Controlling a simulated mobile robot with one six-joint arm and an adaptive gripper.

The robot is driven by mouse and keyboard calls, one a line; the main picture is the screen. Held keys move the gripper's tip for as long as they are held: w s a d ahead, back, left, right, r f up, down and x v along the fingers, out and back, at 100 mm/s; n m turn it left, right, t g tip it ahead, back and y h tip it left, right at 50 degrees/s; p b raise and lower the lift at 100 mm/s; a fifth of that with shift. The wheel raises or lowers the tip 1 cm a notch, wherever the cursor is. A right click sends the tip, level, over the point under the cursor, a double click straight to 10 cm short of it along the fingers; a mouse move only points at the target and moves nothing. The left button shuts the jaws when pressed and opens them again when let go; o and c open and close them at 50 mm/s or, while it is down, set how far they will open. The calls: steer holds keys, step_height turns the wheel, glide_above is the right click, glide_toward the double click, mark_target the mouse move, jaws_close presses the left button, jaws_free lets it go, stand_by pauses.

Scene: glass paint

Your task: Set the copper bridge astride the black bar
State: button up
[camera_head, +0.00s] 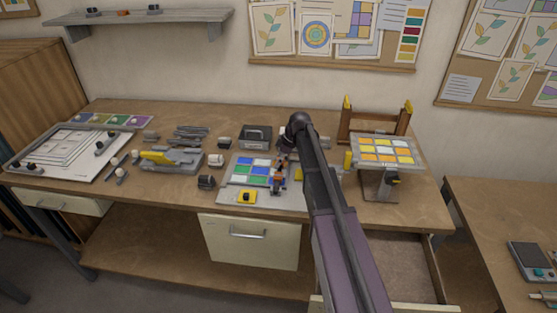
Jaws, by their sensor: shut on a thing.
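My gripper (281,166) points down over the right part of a grey board with coloured glass panes, at the middle of the workbench. It is shut on a small orange-copper piece, which I take for the copper bridge (278,178). A small dark grey piece (276,190) shows just below the bridge; I cannot tell whether the two touch. I cannot clearly pick out the black bar; it may be this dark piece. My arm hides part of the board's right side.
The board (227,197) carries blue, green and white panes and a yellow block (247,196). Small dark blocks (206,182) stand left of it. A stand with yellow and orange panes (365,148) is at right. A grey box (257,136) stands behind. An open drawer (400,265) lies below right.

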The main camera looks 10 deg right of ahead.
steer(key=shift+f, duration=0.35)
steer(key=shift+r+p, duration=0.4)
steer(key=shift+r, duration=0.25)
stand_by(0.3)
steer(key=shift+f+b, duration=0.3)
stand_by(0.8)
steer(key=shift+f+b, duration=0.35)
steer(key=shift+r+p, duration=0.65)
stand_by(0.4)
steer(key=shift+f+b, duration=0.3)
stand_by(0.8)
steer(key=shift+f+b, duration=0.35)
steer(key=shift+b, duration=0.05)
steer(key=shift+r+p, duration=0.65)
steer(key=shift+p, duration=0.05)
stand_by(0.3)
stand_by(0.5)
